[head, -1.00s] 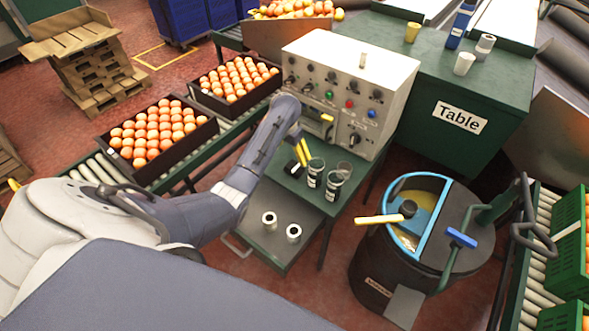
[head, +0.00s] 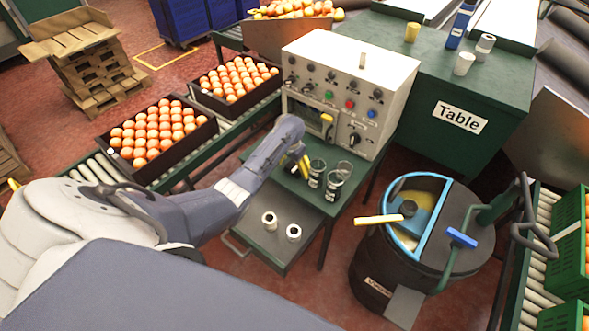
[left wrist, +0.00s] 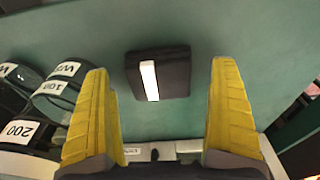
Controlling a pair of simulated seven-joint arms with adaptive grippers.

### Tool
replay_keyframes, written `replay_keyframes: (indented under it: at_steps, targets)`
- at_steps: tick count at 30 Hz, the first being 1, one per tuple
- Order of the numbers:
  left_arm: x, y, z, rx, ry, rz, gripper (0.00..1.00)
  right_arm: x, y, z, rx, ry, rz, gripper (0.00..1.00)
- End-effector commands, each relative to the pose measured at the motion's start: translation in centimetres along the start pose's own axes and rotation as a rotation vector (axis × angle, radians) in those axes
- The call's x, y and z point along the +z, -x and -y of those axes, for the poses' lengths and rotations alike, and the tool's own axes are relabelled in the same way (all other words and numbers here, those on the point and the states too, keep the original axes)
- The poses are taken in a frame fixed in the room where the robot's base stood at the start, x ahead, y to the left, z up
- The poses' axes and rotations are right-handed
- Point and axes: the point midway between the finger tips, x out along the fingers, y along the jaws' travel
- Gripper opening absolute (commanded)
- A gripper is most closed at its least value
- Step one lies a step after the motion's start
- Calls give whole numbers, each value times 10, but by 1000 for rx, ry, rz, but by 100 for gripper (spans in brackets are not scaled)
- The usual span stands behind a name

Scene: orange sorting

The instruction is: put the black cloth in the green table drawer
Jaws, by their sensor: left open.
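The black cloth (left wrist: 177,74) lies as a small dark folded block with a white stripe on the green table top in the left wrist view. In the head view my left gripper (head: 302,166) is low over the small green table (head: 327,208) and mostly hides the cloth. My left gripper's yellow fingers (left wrist: 160,125) are apart, with the cloth ahead and between their lines, not gripped. The table's drawer (head: 272,254) is pulled out toward the front and holds two white rolls (head: 281,226). My right gripper is not in view.
Several labelled glass beakers (head: 334,184) stand right of the gripper; they also show at left in the left wrist view (left wrist: 60,90). A white control box (head: 350,75) stands behind. A dark barrel (head: 370,265) is at the right. The drawer's front part is clear.

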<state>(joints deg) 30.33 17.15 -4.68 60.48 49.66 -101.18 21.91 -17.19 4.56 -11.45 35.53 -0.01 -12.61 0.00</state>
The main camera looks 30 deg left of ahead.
Motion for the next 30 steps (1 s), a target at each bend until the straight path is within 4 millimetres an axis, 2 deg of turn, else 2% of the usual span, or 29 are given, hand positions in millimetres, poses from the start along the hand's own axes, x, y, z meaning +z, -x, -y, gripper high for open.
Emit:
replay_keyframes:
  at_steps: [12, 27, 30]
  targets:
    - [0, -6, 0, -1, -1, -1, 92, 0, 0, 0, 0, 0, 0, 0]
    - [0, -6, 0, -1, -1, -1, 34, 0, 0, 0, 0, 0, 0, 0]
    - [0, -6, 0, -1, -1, -1, 31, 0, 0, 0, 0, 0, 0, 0]
